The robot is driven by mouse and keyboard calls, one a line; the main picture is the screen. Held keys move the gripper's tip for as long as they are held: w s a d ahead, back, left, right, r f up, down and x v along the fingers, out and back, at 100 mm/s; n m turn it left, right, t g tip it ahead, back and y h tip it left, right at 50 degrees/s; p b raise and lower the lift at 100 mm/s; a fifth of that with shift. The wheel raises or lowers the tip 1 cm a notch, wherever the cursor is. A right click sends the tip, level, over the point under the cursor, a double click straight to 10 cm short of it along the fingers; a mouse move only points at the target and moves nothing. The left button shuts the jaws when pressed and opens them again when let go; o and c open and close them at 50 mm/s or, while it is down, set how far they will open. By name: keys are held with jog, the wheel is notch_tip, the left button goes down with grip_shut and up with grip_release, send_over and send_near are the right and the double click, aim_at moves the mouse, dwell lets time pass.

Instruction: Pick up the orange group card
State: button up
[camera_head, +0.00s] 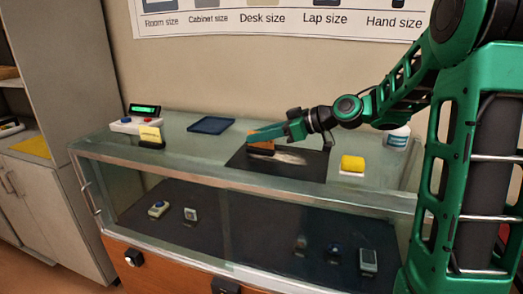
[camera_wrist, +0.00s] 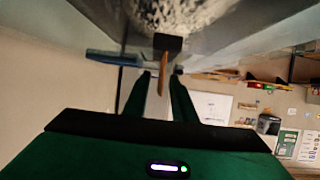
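The orange group card (camera_head: 262,144) stands upright in a small dark holder (camera_head: 260,152) on the black mat (camera_head: 300,169) on top of the glass case. My gripper (camera_head: 256,136) reaches across from the right at the card, hiding its middle. In the wrist view, the card (camera_wrist: 164,66) shows nearly edge-on as a thin orange strip between my two green fingers (camera_wrist: 161,76). A gap shows beside it, so the fingers look open around it. The dark holder (camera_wrist: 169,42) sits just beyond the fingertips.
A blue tray (camera_head: 211,125) lies behind and left of the mat. A yellow card (camera_head: 150,133) in a black holder and a white device (camera_head: 135,125) stand at the left. A yellow object (camera_head: 352,162) and a white-and-blue cylinder (camera_head: 397,137) are at the right.

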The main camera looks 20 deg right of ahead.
aim_at(250, 146)
jog(key=x, duration=0.4)
jog(key=shift+d, duration=0.1)
jog(key=shift+c, duration=0.3)
grip_shut()
